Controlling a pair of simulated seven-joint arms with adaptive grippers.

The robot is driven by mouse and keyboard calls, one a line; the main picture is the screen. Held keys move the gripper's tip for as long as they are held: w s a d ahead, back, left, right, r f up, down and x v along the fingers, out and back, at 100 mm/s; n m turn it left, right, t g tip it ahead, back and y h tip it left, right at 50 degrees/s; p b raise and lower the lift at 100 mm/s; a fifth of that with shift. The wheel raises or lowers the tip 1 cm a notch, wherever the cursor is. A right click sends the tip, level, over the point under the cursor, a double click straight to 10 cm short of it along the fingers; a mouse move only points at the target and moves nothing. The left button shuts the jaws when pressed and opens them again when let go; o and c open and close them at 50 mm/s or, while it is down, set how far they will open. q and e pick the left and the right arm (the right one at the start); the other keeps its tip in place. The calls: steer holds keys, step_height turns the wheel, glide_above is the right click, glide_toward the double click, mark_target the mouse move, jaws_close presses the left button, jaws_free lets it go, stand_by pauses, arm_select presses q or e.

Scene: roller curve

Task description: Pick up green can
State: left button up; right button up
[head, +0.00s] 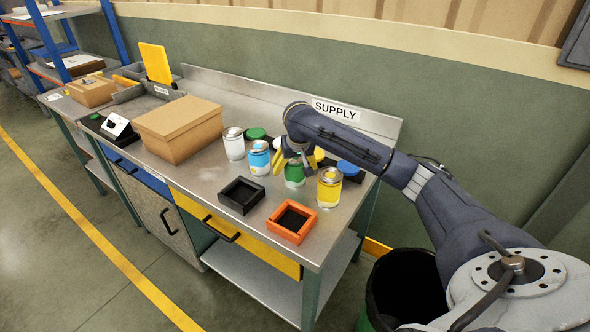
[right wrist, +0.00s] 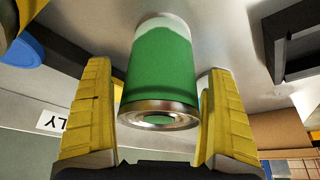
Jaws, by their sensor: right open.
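The green can (head: 294,176) stands on the metal bench between the blue can (head: 259,160) and the yellow can (head: 330,188). My right gripper (head: 297,160) is above and around the can's upper part in the head view. In the right wrist view the green can (right wrist: 160,68) has a silver rim and a white band. It sits between the two yellow fingers of the right gripper (right wrist: 157,90), which are open, with a visible gap on each side. My left gripper is in neither view.
A white can (head: 233,145) stands left of the blue can. A black square tray (head: 241,207) and an orange square tray (head: 291,234) lie in front. A cardboard box (head: 178,130) is further left. A blue round lid (head: 348,167) lies behind the yellow can.

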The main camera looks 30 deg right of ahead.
steer(key=shift+w+f, duration=0.1)
steer(key=shift+f, duration=0.2)
steer(key=shift+c, duration=0.4)
steer(key=c, duration=1.3)
